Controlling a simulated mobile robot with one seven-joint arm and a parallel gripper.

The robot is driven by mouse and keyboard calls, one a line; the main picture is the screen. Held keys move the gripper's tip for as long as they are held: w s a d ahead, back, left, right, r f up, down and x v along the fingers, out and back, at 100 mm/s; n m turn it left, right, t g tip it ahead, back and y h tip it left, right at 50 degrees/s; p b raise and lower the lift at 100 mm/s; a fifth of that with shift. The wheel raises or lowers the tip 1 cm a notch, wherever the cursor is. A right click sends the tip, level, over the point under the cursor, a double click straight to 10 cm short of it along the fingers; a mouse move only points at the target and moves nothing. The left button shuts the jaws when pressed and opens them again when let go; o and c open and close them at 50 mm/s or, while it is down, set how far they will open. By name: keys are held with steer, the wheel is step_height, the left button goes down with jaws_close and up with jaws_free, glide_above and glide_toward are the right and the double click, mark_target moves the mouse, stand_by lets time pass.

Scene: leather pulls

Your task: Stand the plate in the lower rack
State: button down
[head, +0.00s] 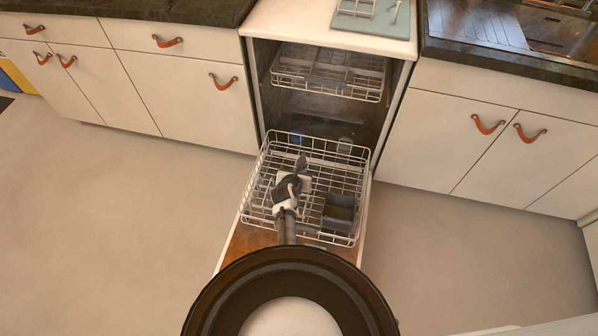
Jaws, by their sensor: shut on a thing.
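The lower rack (256,196) is a white wire rack, pulled out over the open dishwasher door. My gripper (301,168) is over the middle of this rack, reaching toward the dishwasher. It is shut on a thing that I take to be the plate. My arm and hand hide most of what is held, so its face and tilt cannot be told. I cannot tell whether it touches the rack's wires.
A dark cutlery basket (340,212) sits at the rack's front right. A glass-like item (343,147) is at its back. The upper rack (330,76) is inside the dishwasher. Cabinets with leather pulls (489,125) flank it. Floor on both sides is clear.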

steer(key=shift+f+b, duration=3.95)
steer(key=shift+f, duration=1.35)
steer(key=c, duration=0.9)
jaws_free()
steer(key=shift+r, duration=0.1)
step_height(320, 180, up, 11)
steer(key=p, duration=1.2)
